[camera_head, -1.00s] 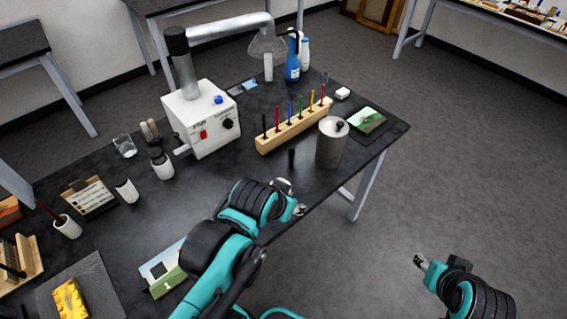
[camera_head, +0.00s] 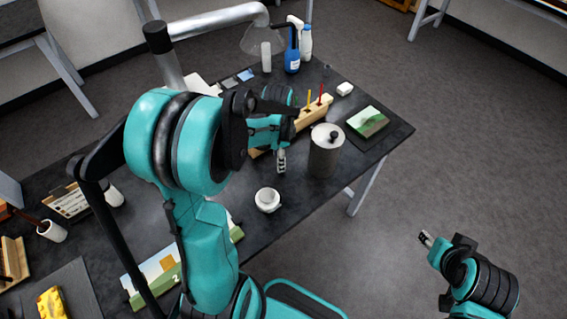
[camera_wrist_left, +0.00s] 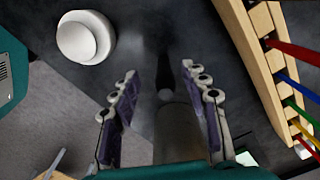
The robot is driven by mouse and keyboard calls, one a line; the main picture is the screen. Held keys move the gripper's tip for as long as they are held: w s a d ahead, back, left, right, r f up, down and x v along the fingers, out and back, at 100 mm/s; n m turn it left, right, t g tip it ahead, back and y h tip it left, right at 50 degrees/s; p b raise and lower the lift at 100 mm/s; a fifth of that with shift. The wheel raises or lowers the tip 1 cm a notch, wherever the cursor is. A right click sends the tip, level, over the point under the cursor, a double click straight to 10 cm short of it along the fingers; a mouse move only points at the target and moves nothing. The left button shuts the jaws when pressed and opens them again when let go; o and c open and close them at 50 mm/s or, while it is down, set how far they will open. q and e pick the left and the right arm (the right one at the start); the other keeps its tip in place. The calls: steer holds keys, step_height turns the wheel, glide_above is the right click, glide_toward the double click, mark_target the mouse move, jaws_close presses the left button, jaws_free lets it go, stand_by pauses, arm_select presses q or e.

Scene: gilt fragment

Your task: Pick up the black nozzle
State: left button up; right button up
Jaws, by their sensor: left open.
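The black nozzle (camera_wrist_left: 165,72) shows in the left wrist view as a dark, narrow shape with a paler round end, between the fingers of my left gripper (camera_wrist_left: 160,88). The fingers are open with gaps on both sides of it, and they do not grip it. In the head view my left gripper (camera_head: 281,162) points down over the table, just left of a grey canister (camera_head: 325,150), and hides the nozzle. My right gripper (camera_head: 425,239) is off the table at the lower right; its fingers are too small to judge.
The grey canister also fills the bottom middle of the wrist view (camera_wrist_left: 178,135). A wooden rack (camera_wrist_left: 262,50) with coloured sticks is close on the right there. The black table (camera_head: 300,215) is clear beside the jar.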

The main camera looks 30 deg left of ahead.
arm_select(q)
steer(key=shift+w+f, duration=0.2)
steer(key=shift+f, duration=0.8)
steer(key=f, duration=0.1)
steer(key=f+b, duration=0.1)
steer(key=f, duration=0.1)
steer(key=f+b, duration=0.1)
steer(key=shift+w+d+f, duration=0.2)
steer(key=shift+w+f, duration=0.05)
steer(key=shift+f, duration=0.1)
steer(key=shift+r, duration=0.1)
steer(key=shift+c, duration=0.6)
jaws_close()
